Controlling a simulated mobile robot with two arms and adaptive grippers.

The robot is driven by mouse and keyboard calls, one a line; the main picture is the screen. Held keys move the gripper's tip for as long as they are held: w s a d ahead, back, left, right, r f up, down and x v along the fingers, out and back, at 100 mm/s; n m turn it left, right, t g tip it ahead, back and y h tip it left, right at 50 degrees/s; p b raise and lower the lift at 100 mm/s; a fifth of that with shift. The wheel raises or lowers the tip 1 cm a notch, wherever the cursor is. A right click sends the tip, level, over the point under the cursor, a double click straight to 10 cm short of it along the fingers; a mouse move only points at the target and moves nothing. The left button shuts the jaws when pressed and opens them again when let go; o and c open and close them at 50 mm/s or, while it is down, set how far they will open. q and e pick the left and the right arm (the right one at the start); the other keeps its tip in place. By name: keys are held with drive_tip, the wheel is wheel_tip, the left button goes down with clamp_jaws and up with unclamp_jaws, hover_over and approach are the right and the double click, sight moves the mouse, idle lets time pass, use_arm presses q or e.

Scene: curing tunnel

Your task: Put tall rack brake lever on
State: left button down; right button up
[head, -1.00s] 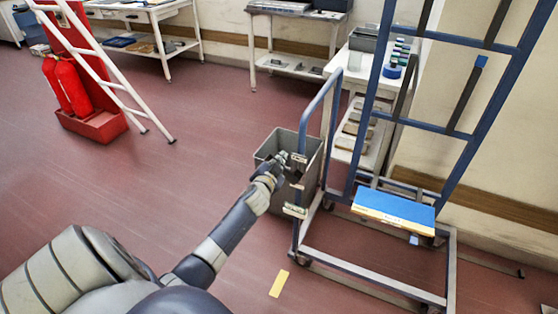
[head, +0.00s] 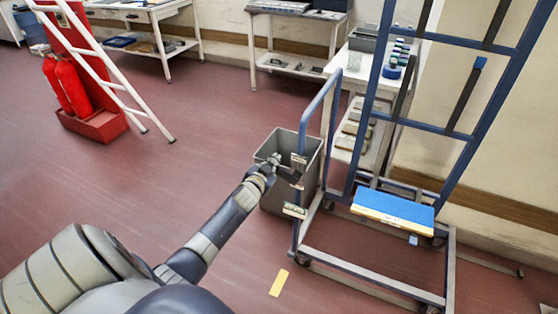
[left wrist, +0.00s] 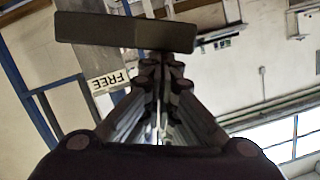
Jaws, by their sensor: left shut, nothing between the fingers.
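The tall rack (head: 376,95) is a blue wheeled frame with a lower handle post at its left side. Two pale labels, an upper one (head: 298,160) and a lower one (head: 294,210), sit on that post. A dark brake lever (head: 291,177) shows small between them; its exact angle is hard to tell. My left gripper (head: 272,161) is shut and empty, just left of the post. In the left wrist view the shut fingers (left wrist: 161,65) point at a dark flat bar (left wrist: 125,32), likely the lever's end, close ahead. A label reading FREE (left wrist: 108,82) is beside it. My right gripper is out of view.
A grey bin (head: 274,145) stands directly behind the gripper and post. A blue-topped board (head: 394,207) lies on the rack's base. A yellow floor mark (head: 279,283) is in front. The red floor at left is clear up to the extinguishers (head: 73,84).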

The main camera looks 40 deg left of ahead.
use_arm(q)
drive_tip(key=a+f+n+h+b, duration=0.3)
drive_tip(key=f+n+b, duration=0.4)
drive_tip(key=f, duration=0.2)
drive_tip(key=shift+s+a+f+n+t+b, duration=0.2)
drive_tip(key=shift+s+n+t+b, duration=0.1)
drive_tip(key=shift+s+t+b, duration=0.1)
idle(0.6)
